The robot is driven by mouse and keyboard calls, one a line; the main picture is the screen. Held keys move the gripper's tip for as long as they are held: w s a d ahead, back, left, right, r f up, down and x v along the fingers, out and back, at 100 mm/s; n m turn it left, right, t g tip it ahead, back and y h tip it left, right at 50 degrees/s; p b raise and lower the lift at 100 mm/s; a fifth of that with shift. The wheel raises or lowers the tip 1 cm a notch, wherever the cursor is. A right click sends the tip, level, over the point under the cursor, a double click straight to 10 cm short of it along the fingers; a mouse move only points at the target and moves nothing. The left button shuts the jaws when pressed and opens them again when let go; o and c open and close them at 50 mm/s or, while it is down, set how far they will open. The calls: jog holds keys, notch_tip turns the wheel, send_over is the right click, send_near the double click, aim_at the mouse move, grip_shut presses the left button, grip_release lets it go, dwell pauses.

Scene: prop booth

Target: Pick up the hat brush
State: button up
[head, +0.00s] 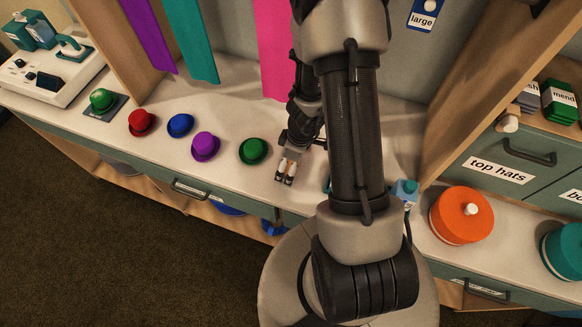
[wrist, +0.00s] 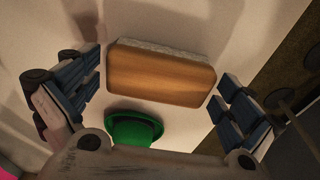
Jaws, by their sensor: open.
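The hat brush (wrist: 160,75) shows in the wrist view as a wooden block with a strip of pale grey bristles along its upper edge. It lies across the gap between the two fingers of my gripper (wrist: 159,88), with no clear contact on either side. My gripper is open and empty. In the head view my gripper (head: 287,172) points down low over the white counter, just right of the green hat (head: 253,151). The brush cannot be made out in the head view. The green hat also shows in the wrist view (wrist: 135,127), below the brush.
Purple (head: 205,146), blue (head: 180,125) and red (head: 141,122) hats stand in a row to the left on the counter (head: 235,98). A blue bottle (head: 404,192) and an orange round box (head: 461,215) stand to the right. The counter's front edge is close to my gripper.

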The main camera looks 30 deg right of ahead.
jog(key=c, duration=0.9)
jog(key=shift+c, duration=0.2)
notch_tip(320, 180, up, 20)
jog(key=p, duration=1.3)
